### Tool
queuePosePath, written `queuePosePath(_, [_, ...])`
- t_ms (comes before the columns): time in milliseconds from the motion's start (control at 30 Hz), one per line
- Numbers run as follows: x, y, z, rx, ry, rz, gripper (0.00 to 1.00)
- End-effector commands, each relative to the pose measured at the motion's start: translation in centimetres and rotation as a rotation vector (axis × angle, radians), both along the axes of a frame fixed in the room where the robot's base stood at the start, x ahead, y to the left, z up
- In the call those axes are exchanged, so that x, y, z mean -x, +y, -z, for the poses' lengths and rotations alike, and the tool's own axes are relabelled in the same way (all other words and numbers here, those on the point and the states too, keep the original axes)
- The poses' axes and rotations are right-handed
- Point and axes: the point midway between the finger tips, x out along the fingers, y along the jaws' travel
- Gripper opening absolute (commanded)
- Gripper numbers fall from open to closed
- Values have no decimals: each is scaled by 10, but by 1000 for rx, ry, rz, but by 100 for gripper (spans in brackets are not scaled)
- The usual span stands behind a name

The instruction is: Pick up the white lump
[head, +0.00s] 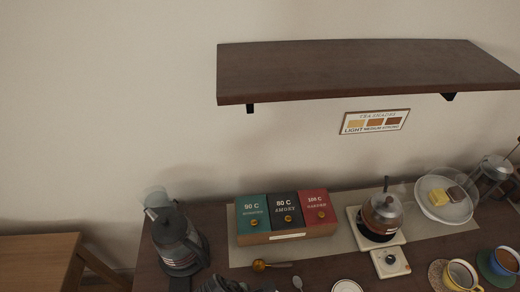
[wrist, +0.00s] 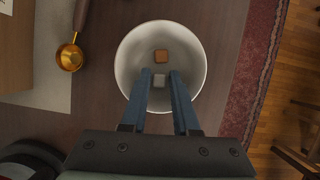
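The white lump (wrist: 159,80) is a small pale grey-white cube inside a round white bowl (wrist: 126,62) in the wrist view. A brown lump (wrist: 161,56) of similar size lies just beyond it in the bowl. My gripper (wrist: 160,74) is open, with its two blue-grey fingers reaching over the bowl. The lump shows between the fingertips, with a small gap on each side. I cannot tell how far the tips are above it. I cannot make out the lump or its bowl in the head view.
A brass scoop (wrist: 70,57) lies left of the bowl in the wrist view. In the head view, a tea box (head: 270,238), a dark kettle (head: 178,245) and a glass teapot (head: 381,214) stand on the table. A shelf (head: 350,70) hangs above.

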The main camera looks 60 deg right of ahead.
Motion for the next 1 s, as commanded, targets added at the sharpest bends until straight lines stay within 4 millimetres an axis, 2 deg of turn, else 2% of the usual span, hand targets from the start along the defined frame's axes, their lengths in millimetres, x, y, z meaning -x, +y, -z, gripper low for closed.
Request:
queuePosePath(33, [0,0,0,0,0,0,23])
queuePosePath(167, [0,0,0,0,0,0,0])
queuePosePath(667, [-1,0,-4,1,-1,0,0])
queuePosePath(867, [-1,0,-21,1,-2,0,0])
queuePosePath(1000, [-1,0,-43,2,-4,-1,0])
